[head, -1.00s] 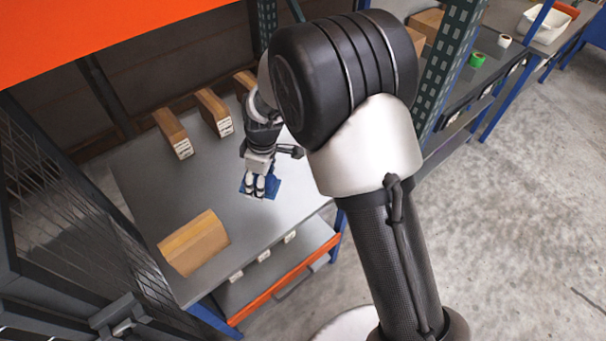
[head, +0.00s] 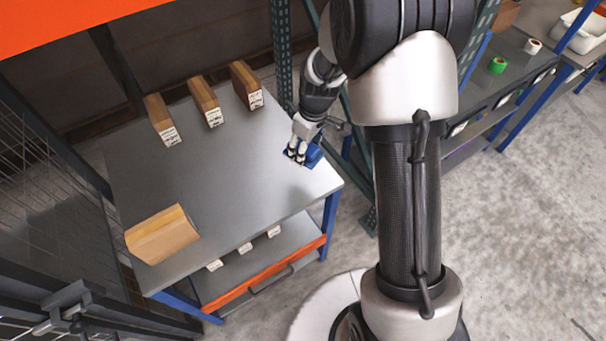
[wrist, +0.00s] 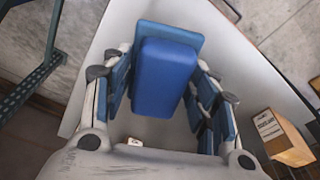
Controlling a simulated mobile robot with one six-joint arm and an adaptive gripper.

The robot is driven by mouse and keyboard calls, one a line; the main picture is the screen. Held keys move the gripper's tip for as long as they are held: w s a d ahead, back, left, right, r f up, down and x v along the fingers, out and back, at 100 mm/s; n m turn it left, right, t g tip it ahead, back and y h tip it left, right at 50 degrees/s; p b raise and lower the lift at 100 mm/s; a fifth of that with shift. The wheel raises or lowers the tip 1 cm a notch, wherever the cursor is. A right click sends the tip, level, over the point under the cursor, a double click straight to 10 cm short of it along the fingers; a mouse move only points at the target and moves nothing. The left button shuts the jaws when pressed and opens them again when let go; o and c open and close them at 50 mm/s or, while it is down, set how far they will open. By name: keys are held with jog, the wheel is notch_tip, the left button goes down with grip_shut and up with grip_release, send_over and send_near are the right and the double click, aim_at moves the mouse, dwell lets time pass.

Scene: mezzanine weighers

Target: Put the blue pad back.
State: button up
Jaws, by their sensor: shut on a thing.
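The blue pad (wrist: 165,75) is a block on a wider, flat blue base. It lies between the fingers of my gripper (wrist: 163,95) in the wrist view. My gripper (head: 297,155) is shut on the pad, which shows in the head view (head: 314,155) at the right side of the grey shelf top (head: 220,175). The pad is over the shelf top near its right edge. I cannot tell whether it touches the surface. The fingers hide part of the pad in the head view.
Three brown boxes with white labels stand along the back, one being the right box (head: 246,85). A larger cardboard box (head: 162,236) lies at the front left. A green rack post (head: 283,55) rises close to my gripper. The middle of the shelf top is clear.

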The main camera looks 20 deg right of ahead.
aim_at(303, 177)
notch_tip(303, 177, down, 12)
jog(key=b, duration=0.3)
jog(key=shift+r, duration=0.25)
jog(key=shift+f, duration=0.1)
jog(key=shift+f+b, duration=0.15)
jog(key=shift+b, duration=0.15)
jog(key=o, duration=1)
jog(key=shift+o, duration=0.2)
jog(key=shift+r, duration=0.2)
